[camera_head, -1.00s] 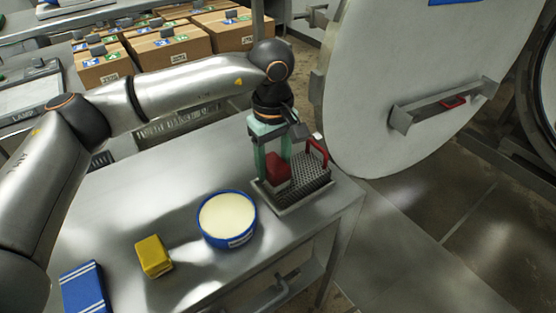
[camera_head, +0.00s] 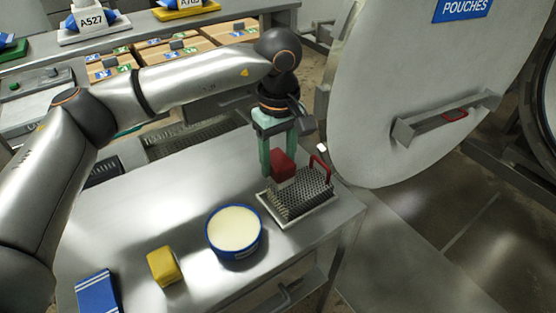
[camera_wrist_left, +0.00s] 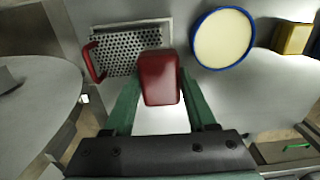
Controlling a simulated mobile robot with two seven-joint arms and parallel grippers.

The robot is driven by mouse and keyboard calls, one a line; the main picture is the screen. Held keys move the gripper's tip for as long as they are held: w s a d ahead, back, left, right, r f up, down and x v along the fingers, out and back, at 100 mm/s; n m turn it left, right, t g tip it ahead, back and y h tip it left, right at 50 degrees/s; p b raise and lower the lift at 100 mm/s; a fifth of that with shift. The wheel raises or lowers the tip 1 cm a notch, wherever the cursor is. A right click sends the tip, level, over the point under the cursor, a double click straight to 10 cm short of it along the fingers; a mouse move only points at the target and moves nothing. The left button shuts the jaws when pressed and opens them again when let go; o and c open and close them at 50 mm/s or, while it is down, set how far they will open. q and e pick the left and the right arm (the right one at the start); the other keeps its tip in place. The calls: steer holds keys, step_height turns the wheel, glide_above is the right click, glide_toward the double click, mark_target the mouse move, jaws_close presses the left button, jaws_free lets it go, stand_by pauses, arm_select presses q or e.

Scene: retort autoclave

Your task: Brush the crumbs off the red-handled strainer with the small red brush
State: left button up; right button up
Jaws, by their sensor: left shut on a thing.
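The strainer (camera_head: 300,193) is a perforated grey metal piece with a red handle (camera_head: 320,166), sitting in a shallow pale tray (camera_head: 290,222) near the table's right end. It also shows in the left wrist view (camera_wrist_left: 115,50), handle at left. My left gripper (camera_head: 279,162), with green fingers, is shut on the small red brush (camera_wrist_left: 159,78). The brush is at the strainer's back left edge in the head view; I cannot tell whether it touches. The brush's underside is hidden, and I cannot make out crumbs. My right gripper is not in view.
A blue tub with cream contents (camera_head: 234,230), a yellow block (camera_head: 163,266) and a blue striped cloth (camera_head: 97,292) lie left of the strainer on the steel table (camera_head: 150,215). A large round door (camera_head: 410,90) stands close at the right. Boxes are behind.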

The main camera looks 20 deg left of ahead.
arm_select(q)
steer(key=shift+r+p, duration=1.05)
steer(key=shift+r, duration=0.5)
